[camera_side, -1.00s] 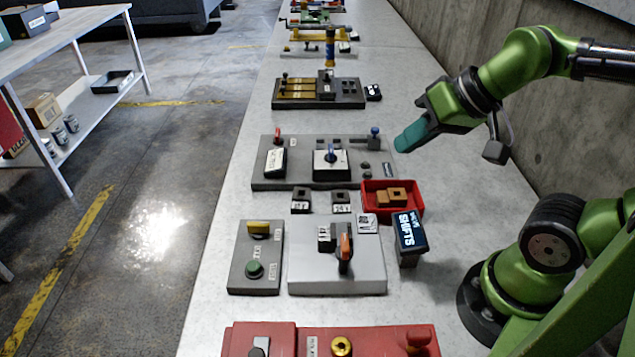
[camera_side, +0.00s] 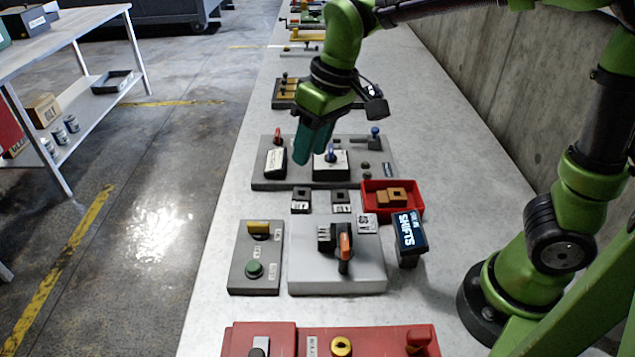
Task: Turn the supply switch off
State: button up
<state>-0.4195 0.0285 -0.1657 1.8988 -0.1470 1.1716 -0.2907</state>
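No label I can read says which control is the supply switch. A light grey box (camera_side: 305,278) in the near middle carries a switch with an orange handle (camera_side: 345,246), standing upright. On the grey panel (camera_side: 262,184) behind it are a red-tipped lever (camera_side: 277,136), a blue-handled switch (camera_side: 331,154) on a white plate, and a blue-knobbed lever (camera_side: 375,133). My gripper (camera_side: 307,158) points down, its teal fingers appearing over that grey panel between the red lever and the blue-handled switch. It holds nothing visible. The finger gap is not clear.
A small panel (camera_side: 237,284) with a yellow knob and a green button stands left of the light grey box. A red tray (camera_side: 416,212) with brown blocks and a dark "SHIFTS" display (camera_side: 411,232) stand to the right. A red panel (camera_side: 375,345) lies nearest.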

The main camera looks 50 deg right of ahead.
aim_at(258, 223)
jog(key=shift+w+a+f+n+g+h, duration=1)
jog(key=shift+w+a+f+n+h, duration=0.15)
jog(key=shift+w+a+n, duration=2.65)
notch_tip(258, 223, down, 16)
jog(key=shift+w+r, duration=0.1)
jog(key=shift+w, duration=0.05)
jog(key=shift+c, duration=0.3)
grip_shut()
